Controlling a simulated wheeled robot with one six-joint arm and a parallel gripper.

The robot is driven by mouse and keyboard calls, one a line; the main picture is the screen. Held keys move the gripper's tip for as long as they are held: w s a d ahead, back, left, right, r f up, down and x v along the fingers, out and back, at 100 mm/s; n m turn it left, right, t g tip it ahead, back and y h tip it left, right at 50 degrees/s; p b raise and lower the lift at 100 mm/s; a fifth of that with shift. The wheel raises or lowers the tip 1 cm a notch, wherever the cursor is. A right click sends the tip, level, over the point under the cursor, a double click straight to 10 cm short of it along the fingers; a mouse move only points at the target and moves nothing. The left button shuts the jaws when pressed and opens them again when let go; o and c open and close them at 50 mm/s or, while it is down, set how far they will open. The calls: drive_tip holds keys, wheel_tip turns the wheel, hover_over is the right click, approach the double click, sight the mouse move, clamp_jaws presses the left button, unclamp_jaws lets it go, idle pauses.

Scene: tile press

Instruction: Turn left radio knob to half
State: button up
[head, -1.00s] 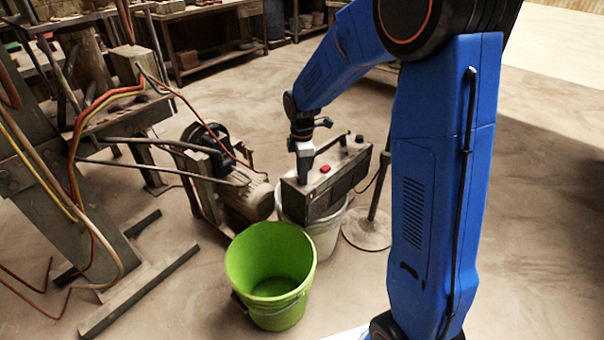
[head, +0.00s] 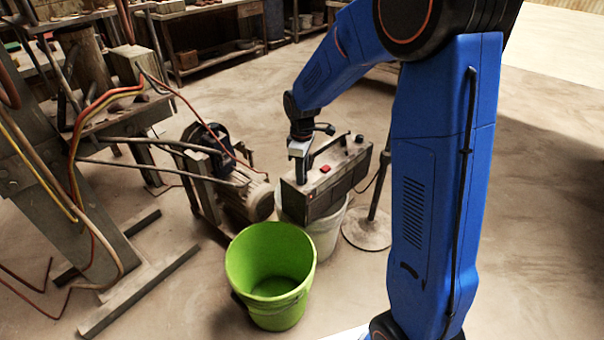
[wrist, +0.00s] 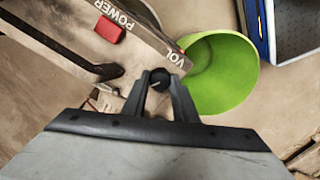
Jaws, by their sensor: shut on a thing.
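The radio (head: 330,185) is a grey-brown box with a carrying handle, standing on a pale bucket. A red power button (head: 325,169) sits on its top; the button also shows in the wrist view (wrist: 108,29), beside the word POWER. The left knob (wrist: 158,78) is small, round and dark with a light pointer line, next to the label VOL. My gripper (wrist: 160,83) is shut on this knob, one finger on each side. In the head view my gripper (head: 301,178) points down at the left end of the radio's top, where it hides the knob.
A green bucket (head: 238,268) stands just in front of the radio. The pale bucket (head: 325,240) is under it. A motor-like machine (head: 245,200) is close on the left, and a round-based stand (head: 368,230) on the right. Open floor lies further right.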

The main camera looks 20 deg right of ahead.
drive_tip(key=m, duration=0.5)
drive_tip(key=shift+m, duration=0.3)
drive_tip(key=m, duration=1)
drive_tip(key=shift+m, duration=2.6)
drive_tip(key=o, duration=1.1)
drive_tip(key=shift+c, duration=0.2)
drive_tip(key=shift+r, duration=0.1)
